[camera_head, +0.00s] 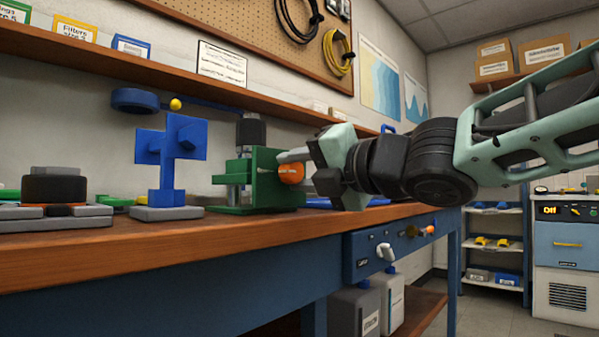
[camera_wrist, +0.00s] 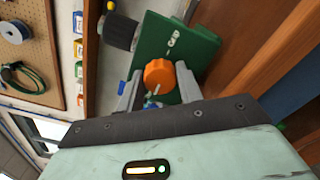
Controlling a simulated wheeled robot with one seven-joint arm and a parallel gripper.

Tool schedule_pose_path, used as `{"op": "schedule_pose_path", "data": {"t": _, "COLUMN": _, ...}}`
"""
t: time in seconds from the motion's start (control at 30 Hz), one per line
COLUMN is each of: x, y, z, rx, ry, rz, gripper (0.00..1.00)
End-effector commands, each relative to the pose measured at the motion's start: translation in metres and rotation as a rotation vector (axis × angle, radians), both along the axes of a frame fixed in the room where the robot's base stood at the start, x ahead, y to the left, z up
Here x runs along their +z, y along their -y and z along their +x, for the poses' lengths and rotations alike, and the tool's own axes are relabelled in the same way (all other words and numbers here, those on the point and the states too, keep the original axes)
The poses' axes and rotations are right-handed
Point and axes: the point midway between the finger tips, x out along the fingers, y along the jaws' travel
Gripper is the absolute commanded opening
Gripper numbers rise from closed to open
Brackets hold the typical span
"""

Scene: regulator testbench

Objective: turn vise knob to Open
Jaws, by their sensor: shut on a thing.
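The green vise (camera_head: 243,190) stands on the workbench in the head view. Its round orange knob (camera_head: 291,173) sits on the side facing my gripper (camera_head: 288,165). In the wrist view the orange knob (camera_wrist: 159,75) is between the two grey fingers of my gripper (camera_wrist: 157,83), against the green face (camera_wrist: 186,42). My gripper is shut on the knob. White marks on the green face beside the knob are too small to read. Part of the knob is hidden by a finger in the head view.
A blue stand (camera_head: 167,170) and a black round part on a grey base (camera_head: 54,188) stand on the wooden bench (camera_head: 180,244) to the left. A shelf (camera_head: 150,73) runs along the wall above. The bench's front panel (camera_head: 358,263) carries several small knobs.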

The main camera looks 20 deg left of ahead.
Motion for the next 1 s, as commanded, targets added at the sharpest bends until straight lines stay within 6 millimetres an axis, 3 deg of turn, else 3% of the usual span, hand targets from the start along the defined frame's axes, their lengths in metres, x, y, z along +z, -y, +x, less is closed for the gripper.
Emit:
{"op": "schedule_pose_path", "data": {"t": 0.03, "x": -0.002, "y": 0.000, "z": 0.000, "rx": 0.001, "ry": 0.001, "rz": -0.004, "gripper": 0.13}}
{"op": "schedule_pose_path", "data": {"t": 0.07, "x": -0.002, "y": 0.000, "z": 0.000, "rx": 0.001, "ry": 0.001, "rz": -0.004, "gripper": 0.38}}
{"op": "schedule_pose_path", "data": {"t": 0.13, "x": -0.002, "y": 0.000, "z": 0.000, "rx": 0.001, "ry": 0.000, "rz": -0.003, "gripper": 0.57}}
{"op": "schedule_pose_path", "data": {"t": 0.67, "x": 0.001, "y": 0.008, "z": -0.003, "rx": 0.000, "ry": 0.001, "rz": 0.000, "gripper": 0.57}}
{"op": "schedule_pose_path", "data": {"t": 1.0, "x": 0.003, "y": 0.073, "z": -0.029, "rx": -0.003, "ry": 0.001, "rz": -0.002, "gripper": 0.57}}
